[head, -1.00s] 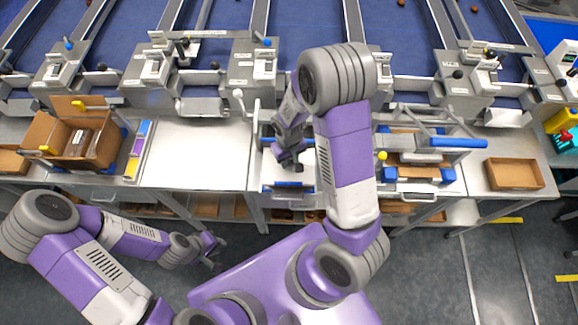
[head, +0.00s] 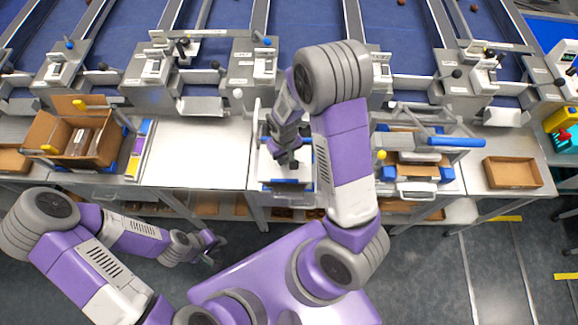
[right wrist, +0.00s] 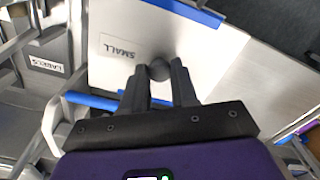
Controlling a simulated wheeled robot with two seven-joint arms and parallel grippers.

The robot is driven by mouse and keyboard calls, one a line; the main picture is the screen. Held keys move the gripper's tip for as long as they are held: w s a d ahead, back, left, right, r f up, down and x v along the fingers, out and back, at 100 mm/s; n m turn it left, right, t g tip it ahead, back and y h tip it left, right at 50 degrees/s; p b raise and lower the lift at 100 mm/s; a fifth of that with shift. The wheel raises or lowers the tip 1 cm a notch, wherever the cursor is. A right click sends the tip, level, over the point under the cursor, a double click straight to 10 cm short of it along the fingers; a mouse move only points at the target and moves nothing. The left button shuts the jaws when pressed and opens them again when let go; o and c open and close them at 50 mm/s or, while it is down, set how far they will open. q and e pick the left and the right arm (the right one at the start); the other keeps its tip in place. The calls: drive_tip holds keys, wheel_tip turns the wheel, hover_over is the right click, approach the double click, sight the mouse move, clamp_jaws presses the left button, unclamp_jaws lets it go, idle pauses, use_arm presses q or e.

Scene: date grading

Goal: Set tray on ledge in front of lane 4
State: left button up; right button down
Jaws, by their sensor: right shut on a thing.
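My right gripper (head: 287,160) is shut on a dark round knob (right wrist: 158,70) on a pale plate (right wrist: 115,60) marked SMALL, as the right wrist view shows. In the head view this is at the blue-edged station (head: 258,165) in the middle of the bench, partly hidden by my right arm. My left gripper (head: 214,248) looks open and empty, low over the floor in front of the bench. A brown cardboard tray (head: 513,187) lies at the right end of the bench. No lane number is readable, so I cannot tell which lane is 4.
An open cardboard box (head: 45,137) stands on the left of the bench. A similar station with a blue handle (head: 455,142) stands to the right. The bare bench top (head: 195,160) left of the middle station is clear. A plate marked LABELS (right wrist: 46,65) shows nearby.

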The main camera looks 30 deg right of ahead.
drive_tip(key=w+a, duration=0.5)
drive_tip(key=a, duration=0.2)
drive_tip(key=shift+a, duration=0.15)
idle(0.4)
drive_tip(key=w+a+b, duration=0.1)
drive_tip(key=w+a, duration=0.4)
drive_tip(key=a, duration=0.3)
drive_tip(key=shift+w+a, duration=0.15)
drive_tip(key=shift+w, duration=0.1)
idle(0.6)
drive_tip(key=w+a+b, duration=0.1)
drive_tip(key=w+a, duration=0.4)
drive_tip(key=a, duration=0.3)
drive_tip(key=shift+w, duration=0.2)
idle(0.7)
drive_tip(key=shift+d+f+b, duration=0.1)
drive_tip(key=shift+f+b, duration=2.05)
drive_tip(key=shift+f, duration=0.5)
idle(0.4)
drive_tip(key=c, duration=0.8)
unclamp_jaws()
